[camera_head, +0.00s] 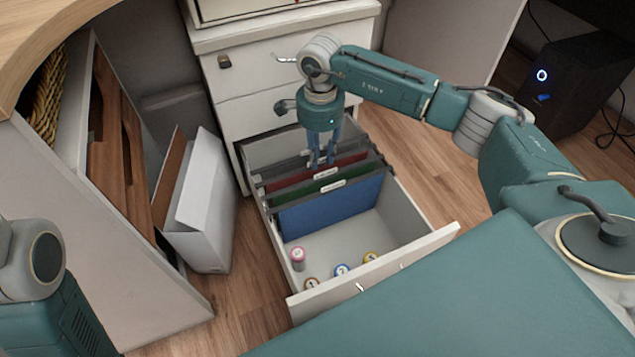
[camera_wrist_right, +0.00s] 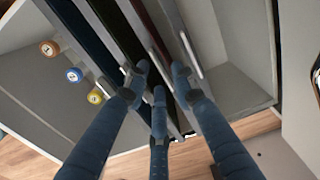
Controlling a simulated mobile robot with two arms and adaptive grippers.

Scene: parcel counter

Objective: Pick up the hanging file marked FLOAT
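Hanging files stand in a row in the open drawer (camera_head: 420,243): a blue one (camera_head: 330,212) in front, a green one (camera_head: 300,192) behind it, then a red one (camera_head: 290,178) and grey ones farther back. Small white label tabs show on top, but I cannot read FLOAT on any of them. My right gripper (camera_head: 322,162) points down at the file tops, close to the red file's tab. In the right wrist view its three fingers (camera_wrist_right: 159,90) are spread apart over the file edges, with nothing visibly clamped. My left gripper is out of view.
Several small coloured round items, such as a pink one (camera_head: 298,258), sit in the drawer's front part. A white file box (camera_head: 205,205) stands on the floor left of the drawer. A wooden-topped counter (camera_head: 45,25) is at left; a black computer (camera_head: 580,85) is at right.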

